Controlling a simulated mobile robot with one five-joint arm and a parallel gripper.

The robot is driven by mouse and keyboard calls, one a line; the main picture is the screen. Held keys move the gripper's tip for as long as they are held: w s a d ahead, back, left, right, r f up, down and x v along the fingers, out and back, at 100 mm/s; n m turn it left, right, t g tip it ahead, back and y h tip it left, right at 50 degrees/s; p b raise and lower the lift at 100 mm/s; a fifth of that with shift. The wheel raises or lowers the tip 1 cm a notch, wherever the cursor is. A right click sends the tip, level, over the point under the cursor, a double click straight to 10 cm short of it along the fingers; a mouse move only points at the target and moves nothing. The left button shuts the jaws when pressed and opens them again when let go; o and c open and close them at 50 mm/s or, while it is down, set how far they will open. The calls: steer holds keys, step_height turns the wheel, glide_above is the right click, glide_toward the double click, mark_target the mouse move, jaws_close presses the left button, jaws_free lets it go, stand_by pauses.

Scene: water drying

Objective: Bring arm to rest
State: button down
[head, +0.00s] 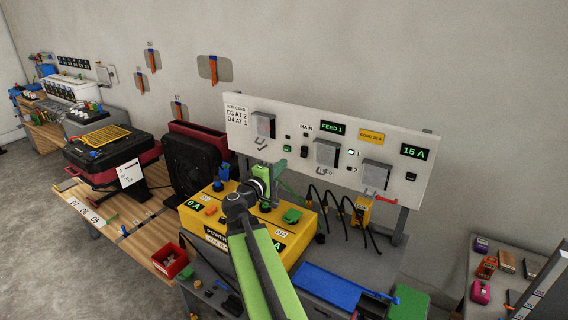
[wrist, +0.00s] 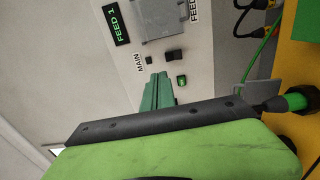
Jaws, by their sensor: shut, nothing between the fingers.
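My gripper (head: 279,167) is at the end of my raised green and black arm, above the yellow power box (head: 303,227) and in front of the white switch panel (head: 400,150). In the wrist view my gripper (wrist: 158,90) shows its green fingers together and empty. They point toward the panel near the MAIN label and a small green-lit button (wrist: 182,81). The gap between the fingertips and the panel is hard to judge. My forearm hides part of the power box.
Black cables (head: 340,210) hang below the panel at right of my gripper. A black fan unit (head: 188,166) stands left on the wooden bench (head: 137,250). A red bin (head: 170,261) and a blue tray (head: 327,287) lie near my arm. Open floor (head: 40,220) shows at left.

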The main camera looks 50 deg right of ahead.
stand_by(0.4)
steer(key=w+a+f+t+y, duration=0.15)
steer(key=w+a+f, duration=0.25)
steer(key=a, duration=0.5)
steer(key=w+a+f+t+y, duration=0.1)
steer(key=w+a+f+y, duration=0.25)
steer(key=a, duration=0.55)
steer(key=s+a+f+g+y, duration=0.2)
steer(key=s+a+f+y, duration=0.1)
steer(key=a, duration=0.6)
steer(key=s+a+f+m+g+y, duration=0.1)
steer(key=s+a+f+g+y, duration=0.1)
steer(key=a+f+y, duration=0.3)
steer(key=s+a+f+m+g+y, duration=0.1)
steer(key=s+a+f+y, duration=0.3)
steer(key=a+f, duration=0.5)
steer(key=a+g+y, duration=0.1)
steer(key=a, duration=0.4)
steer(key=shift+a, duration=0.3)
steer(key=shift+s, duration=0.1)
